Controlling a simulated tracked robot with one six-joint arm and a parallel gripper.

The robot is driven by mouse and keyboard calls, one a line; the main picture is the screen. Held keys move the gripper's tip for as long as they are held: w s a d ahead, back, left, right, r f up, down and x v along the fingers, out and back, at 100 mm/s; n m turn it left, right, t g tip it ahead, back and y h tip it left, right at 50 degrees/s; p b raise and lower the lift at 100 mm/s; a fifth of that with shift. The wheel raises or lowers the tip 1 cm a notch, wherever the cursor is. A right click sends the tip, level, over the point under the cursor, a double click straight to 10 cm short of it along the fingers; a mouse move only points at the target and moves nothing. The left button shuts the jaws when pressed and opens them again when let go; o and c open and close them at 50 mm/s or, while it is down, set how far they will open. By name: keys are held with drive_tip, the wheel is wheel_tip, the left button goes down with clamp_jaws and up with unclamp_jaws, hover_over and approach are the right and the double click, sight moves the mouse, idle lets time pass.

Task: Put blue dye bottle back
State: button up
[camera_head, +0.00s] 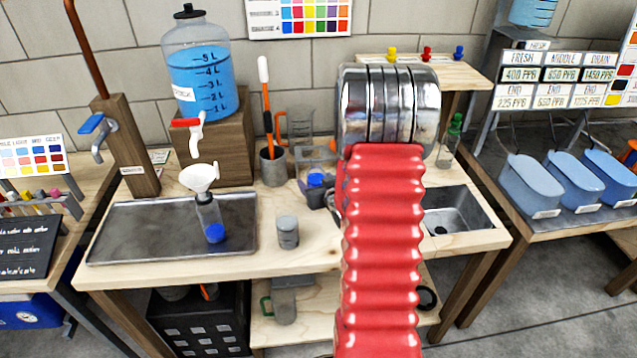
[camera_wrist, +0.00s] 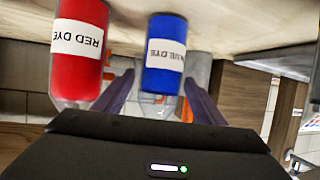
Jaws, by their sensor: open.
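The blue dye bottle (camera_wrist: 165,60) stands in the middle of the wrist view, its label partly readable. My gripper (camera_wrist: 160,85) is open, with one purple finger on each side of the bottle's lower part in the picture. I cannot tell whether the fingers touch it. A red dye bottle (camera_wrist: 80,45) is beside it on the left. In the head view my red arm covers the middle of the bench; a blue piece (camera_head: 316,180), apparently the blue dye bottle, shows just left of the arm. The red dye bottle is not visible there.
A steel tray (camera_head: 125,230) holds a bottle with a white funnel (camera_head: 199,177) and blue at its base. A grey jar (camera_head: 288,232), a cup with an orange-handled tool (camera_head: 272,166) and a sink (camera_head: 460,215) are nearby. Yellow, red and blue pieces sit on the back shelf (camera_head: 455,75).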

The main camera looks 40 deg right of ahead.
drive_tip(key=v, duration=1.2)
idle(0.6)
drive_tip(key=a+r+n+g+y, duration=0.1)
drive_tip(key=a+r+g, duration=0.1)
drive_tip(key=a+r, duration=0.4)
drive_tip(key=a+r+n+g, duration=0.1)
drive_tip(key=a+r, duration=0.3)
drive_tip(key=a, duration=0.5)
drive_tip(key=s+a+r+n+g+y, duration=0.1)
drive_tip(key=s+a+r+g+y, duration=0.1)
drive_tip(key=s+a, duration=0.5)
drive_tip(key=s+a+r+n+g+y, duration=0.1)
drive_tip(key=s+a+r+y, duration=0.1)
drive_tip(key=s+a, duration=0.5)
drive_tip(key=a, duration=0.3)
drive_tip(key=shift+a+g, duration=0.4)
